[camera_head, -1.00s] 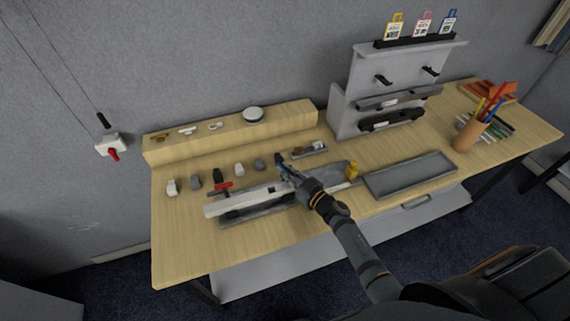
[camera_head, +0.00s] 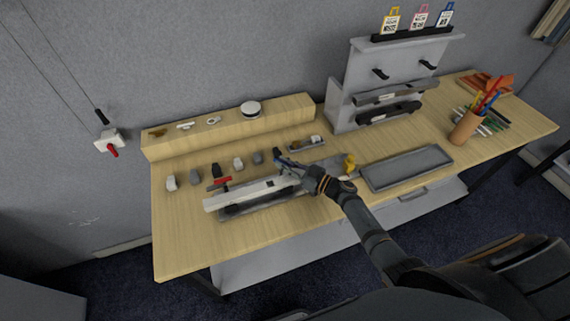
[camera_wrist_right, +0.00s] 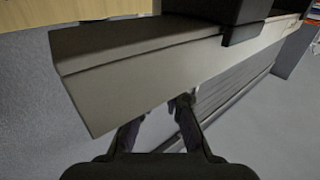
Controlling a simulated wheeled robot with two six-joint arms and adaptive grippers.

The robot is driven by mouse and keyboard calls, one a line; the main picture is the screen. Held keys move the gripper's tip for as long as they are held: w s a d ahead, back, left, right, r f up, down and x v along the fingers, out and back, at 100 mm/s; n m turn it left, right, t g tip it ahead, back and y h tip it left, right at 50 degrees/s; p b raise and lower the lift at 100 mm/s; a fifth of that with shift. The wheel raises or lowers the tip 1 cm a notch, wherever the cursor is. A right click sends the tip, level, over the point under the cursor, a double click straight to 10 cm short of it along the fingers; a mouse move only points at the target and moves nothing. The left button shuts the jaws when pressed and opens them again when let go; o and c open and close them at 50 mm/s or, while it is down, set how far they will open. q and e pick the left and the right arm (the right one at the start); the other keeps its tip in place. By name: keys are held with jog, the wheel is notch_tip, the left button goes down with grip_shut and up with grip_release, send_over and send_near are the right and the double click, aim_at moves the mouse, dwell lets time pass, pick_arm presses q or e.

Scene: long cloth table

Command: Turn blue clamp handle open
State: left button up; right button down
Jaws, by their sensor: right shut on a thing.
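The blue clamp handle (camera_head: 277,155) shows as a small dark-blue piece at the right part of the long light-grey clamped bar (camera_head: 235,198) in the head view. My right gripper (camera_head: 287,164) reaches it from the lower right and is shut on it. The fingers cover much of the handle, so its exact angle is hard to tell. In the right wrist view, my fingertips (camera_wrist_right: 182,101) are close together at the edge of a large grey block (camera_wrist_right: 135,70) that hides what they hold. My left gripper is not in view.
A red clamp handle (camera_head: 222,182) is on the left part of the bar, and a yellow piece (camera_head: 350,161) to the right. Several small blocks stand behind. A grey tray (camera_head: 408,169) lies to the right. The table's left front (camera_head: 180,245) is clear.

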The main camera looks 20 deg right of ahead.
jog(key=c, duration=1.4)
grip_release()
jog(key=v, duration=1.2)
jog(key=shift+w, duration=0.1)
